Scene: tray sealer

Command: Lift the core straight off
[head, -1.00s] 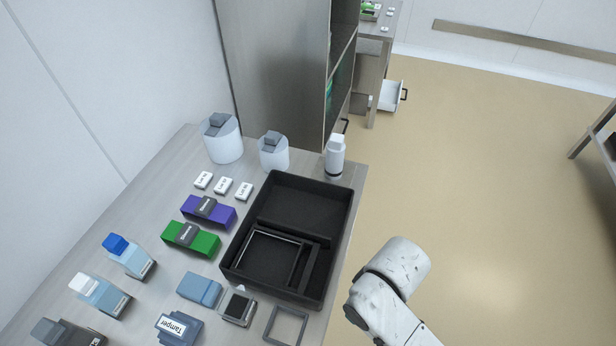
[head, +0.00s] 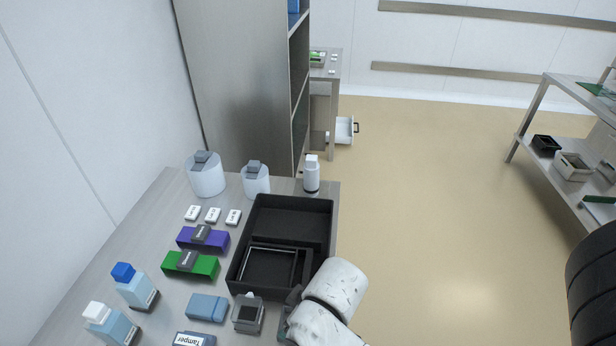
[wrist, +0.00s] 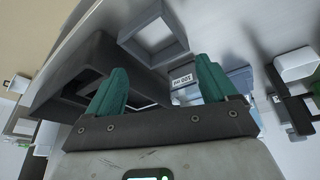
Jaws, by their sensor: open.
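My gripper (wrist: 160,68) shows two green fingers in the wrist view, spread apart with nothing held between them. It is near the front right corner of the black tray (head: 236,280). In the head view my arm largely hides it. No part is plainly marked as the core. Two white rolls, one larger (head: 207,182) and one smaller (head: 256,186), stand at the back with grey blocks on top. A square grey frame (wrist: 146,42) lies beyond the fingers in the wrist view. A small labelled part (wrist: 181,81) shows between the fingers, its text too small to read surely.
Green (head: 207,267) and purple (head: 216,243) blocks, bottles (head: 133,290) and small white labelled pieces (head: 213,215) crowd the table's left. A white bottle (head: 311,178) stands behind the tray. A tall steel cabinet (head: 235,80) rises behind. Open floor (head: 440,220) lies right.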

